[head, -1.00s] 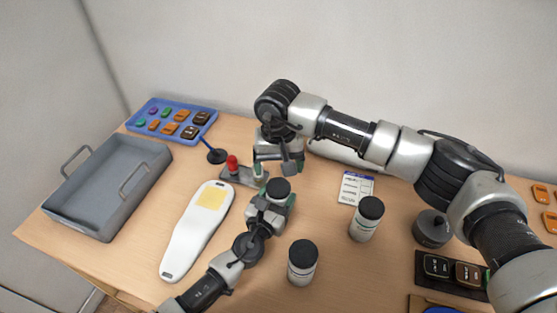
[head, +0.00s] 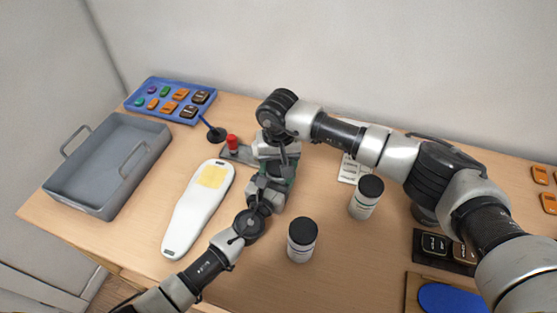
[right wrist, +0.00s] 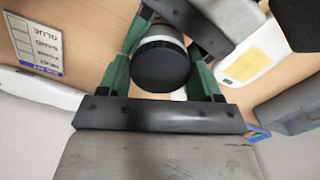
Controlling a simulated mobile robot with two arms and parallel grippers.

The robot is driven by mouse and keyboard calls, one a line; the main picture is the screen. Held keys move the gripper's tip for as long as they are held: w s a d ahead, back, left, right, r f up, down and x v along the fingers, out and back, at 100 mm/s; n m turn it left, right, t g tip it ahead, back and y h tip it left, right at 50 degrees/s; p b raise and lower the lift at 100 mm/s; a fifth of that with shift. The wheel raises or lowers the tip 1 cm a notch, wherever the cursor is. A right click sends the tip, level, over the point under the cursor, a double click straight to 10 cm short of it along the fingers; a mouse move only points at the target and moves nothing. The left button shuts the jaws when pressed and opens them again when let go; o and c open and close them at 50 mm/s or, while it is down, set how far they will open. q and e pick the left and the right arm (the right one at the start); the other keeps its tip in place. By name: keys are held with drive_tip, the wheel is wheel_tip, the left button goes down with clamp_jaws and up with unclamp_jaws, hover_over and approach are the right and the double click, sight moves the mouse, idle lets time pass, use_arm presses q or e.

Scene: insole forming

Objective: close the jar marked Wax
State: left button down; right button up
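A jar with a black lid (right wrist: 162,66) shows between the green fingers of my right gripper (right wrist: 166,60) in the right wrist view; a strip of its pale body shows beyond the lid. I cannot tell whether these fingers touch the lid. In the head view my right gripper (head: 278,165) points down directly above my left gripper (head: 270,186) and hides most of this jar. My left gripper is at the jar's body, its fingertips largely covered. Two other white jars with black lids, a front one (head: 301,246) and a right one (head: 364,203), stand upright; their labels are unreadable.
A white insole-shaped piece (head: 194,222) with a yellow patch lies left of my left arm. A grey tray (head: 88,201), a blue tray of coloured pieces (head: 153,112) and a red-knobbed fixture (head: 232,144) stand further left and back. A printed card (head: 347,174) lies behind the jars.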

drive_tip(key=c, duration=0.5)
drive_tip(key=m, duration=0.5)
drive_tip(key=shift+m, duration=0.4)
drive_tip(key=m, duration=0.7)
drive_tip(key=o, duration=1)
drive_tip(key=shift+r, duration=2.25)
